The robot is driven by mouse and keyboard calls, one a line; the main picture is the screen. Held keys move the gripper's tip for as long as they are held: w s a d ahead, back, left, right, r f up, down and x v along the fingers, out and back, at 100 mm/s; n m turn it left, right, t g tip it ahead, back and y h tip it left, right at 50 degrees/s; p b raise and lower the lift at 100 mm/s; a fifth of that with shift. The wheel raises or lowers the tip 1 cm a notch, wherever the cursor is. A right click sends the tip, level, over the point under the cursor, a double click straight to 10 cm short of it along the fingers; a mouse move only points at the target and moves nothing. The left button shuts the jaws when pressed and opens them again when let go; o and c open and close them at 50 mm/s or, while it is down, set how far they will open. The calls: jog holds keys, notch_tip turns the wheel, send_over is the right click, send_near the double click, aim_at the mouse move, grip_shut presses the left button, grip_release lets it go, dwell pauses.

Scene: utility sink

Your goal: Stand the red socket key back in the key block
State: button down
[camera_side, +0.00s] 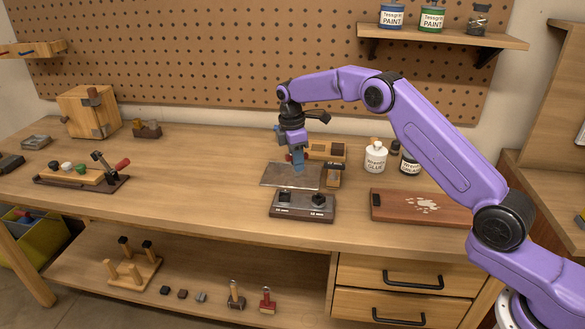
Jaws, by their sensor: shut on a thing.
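My gripper (298,166) is over the middle of the bench, pointing down, with its fingertips at a flat grey-brown plate (275,177).
A brown board with a pale splatter (425,206) lies right of the base. A white glue bottle (375,158) and dark bottles stand behind it. A wooden block (325,150) is close behind my gripper. A red-handled tool (267,300) stands on the lower shelf. The bench's left-centre is clear.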

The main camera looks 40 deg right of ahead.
jog(key=w+d+r+n+t, duration=0.1)
jog(key=d+n, duration=0.5)
jog(key=d, duration=0.2)
jog(key=w+d+r+n, duration=0.1)
jog(key=d+n, duration=0.5)
jog(key=d, duration=0.3)
jog(key=shift+w+d+r+n+t, duration=0.25)
jog(key=shift+w+n+t, duration=0.1)
jog(key=shift+n+t, duration=0.05)
jog(key=shift+f, duration=0.1)
jog(key=shift+f, duration=2.8)
jog(key=shift+f, duration=1.5)
jog(key=c, duration=0.9)
grip_release()
jog(key=r, duration=0.5)
jog(key=s+a+r, duration=0.1)
jog(key=r, duration=0.5)
jog(key=s+r, duration=0.1)
jog(key=r, duration=0.5)
jog(key=shift+a+r, duration=0.15)
jog(key=shift+a, duration=0.25)
